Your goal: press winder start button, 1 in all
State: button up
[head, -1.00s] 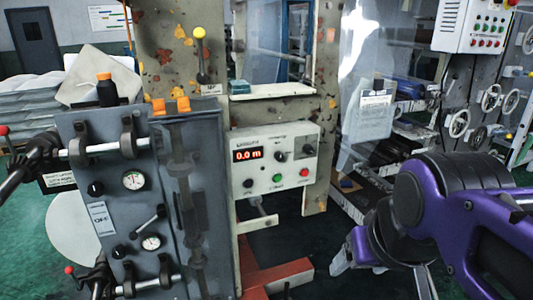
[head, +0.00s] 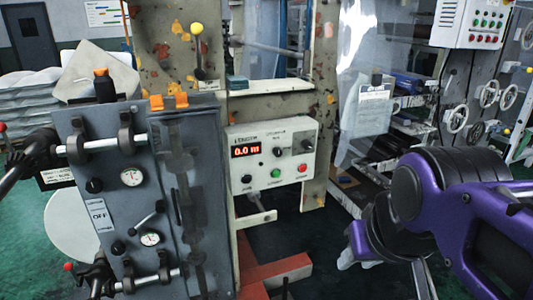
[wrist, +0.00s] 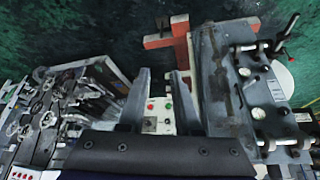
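The winder control box (head: 270,153) is a pale panel on the machine frame, with a red display reading 0.0 m. A green button (head: 275,173) sits low on it, between a black knob (head: 246,179) and a red button (head: 302,168). The labels are too small to read. My gripper (head: 388,270) is at the lower right in the head view, apart from the box. In the wrist view my gripper (wrist: 161,75) has its two fingers apart with nothing held. The panel's small red and green buttons show between the fingers, farther off.
A grey cabinet (head: 110,215) with gauges and shafts stands left of the box. A red floor beam (head: 275,272) lies below it. A yellow-knobbed lever (head: 197,28) rises above. A white cabinet with buttons (head: 470,25) is at the upper right.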

grip_shut()
dwell(1.4)
